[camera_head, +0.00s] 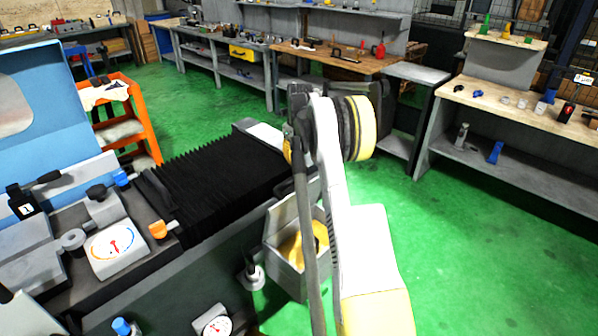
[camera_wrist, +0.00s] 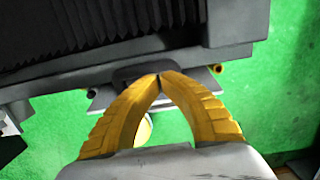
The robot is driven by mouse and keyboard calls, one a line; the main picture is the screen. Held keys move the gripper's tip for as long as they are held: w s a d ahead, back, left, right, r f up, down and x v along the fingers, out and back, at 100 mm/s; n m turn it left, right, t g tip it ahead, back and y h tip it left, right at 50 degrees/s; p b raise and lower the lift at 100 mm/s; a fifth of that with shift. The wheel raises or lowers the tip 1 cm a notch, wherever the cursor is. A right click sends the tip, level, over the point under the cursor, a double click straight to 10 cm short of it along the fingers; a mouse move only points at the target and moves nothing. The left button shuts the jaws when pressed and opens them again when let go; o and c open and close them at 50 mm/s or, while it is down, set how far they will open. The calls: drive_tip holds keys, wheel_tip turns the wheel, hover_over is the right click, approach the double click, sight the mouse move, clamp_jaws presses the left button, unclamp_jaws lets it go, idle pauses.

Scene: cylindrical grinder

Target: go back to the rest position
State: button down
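My gripper (camera_wrist: 159,77) shows in the wrist view with two yellow ridged fingers. Their tips meet, and nothing shows between them. It points toward the underside edge of the grinder's dark bed (camera_wrist: 150,62), with green floor around it; I cannot tell whether it touches anything. The grinder (camera_head: 90,270) fills the lower left, with a black bellows cover (camera_head: 215,180) and a white dial gauge (camera_head: 112,248).
A grey bin (camera_head: 285,225) with something yellow in it stands beside the grinder, partly behind my arm. An orange cart (camera_head: 140,115) stands at the left. Workbenches (camera_head: 540,105) line the back and right. Green floor (camera_head: 470,260) is clear at the right.

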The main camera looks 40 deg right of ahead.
drive_tip(key=shift+w+a+r, duration=0.1)
drive_tip(key=shift+w+r, duration=0.2)
drive_tip(key=shift+r, duration=0.25)
drive_tip(key=shift+w+a+r, duration=0.1)
drive_tip(key=shift+w+r, duration=0.15)
drive_tip(key=shift+r, duration=0.3)
drive_tip(key=s+a+r+n+t+b, duration=0.1)
drive_tip(key=s+a+r+n, duration=0.2)
drive_tip(key=a+r+n, duration=0.4)
drive_tip(key=s+a+r+n+t, duration=0.1)
drive_tip(key=s+a+r+n, duration=0.25)
drive_tip(key=a, duration=0.65)
drive_tip(key=s+a+r+n+t+b, duration=0.1)
drive_tip(key=s+a+r+n, duration=0.1)
drive_tip(key=a+r+n, duration=0.5)
drive_tip(key=s+a+f+n+t+b, duration=0.1)
drive_tip(key=s+a+f+n, duration=0.3)
drive_tip(key=s+a+n, duration=0.5)
drive_tip(key=s+a+f+n+t+b, duration=0.1)
drive_tip(key=s+a+f+n+t, duration=0.1)
drive_tip(key=s+a+f+n, duration=0.3)
drive_tip(key=s+a+n, duration=0.4)
drive_tip(key=s, duration=0.4)
drive_tip(key=shift+s+a+f, duration=0.15)
drive_tip(key=shift+s+f, duration=0.15)
drive_tip(key=shift+s, duration=0.1)
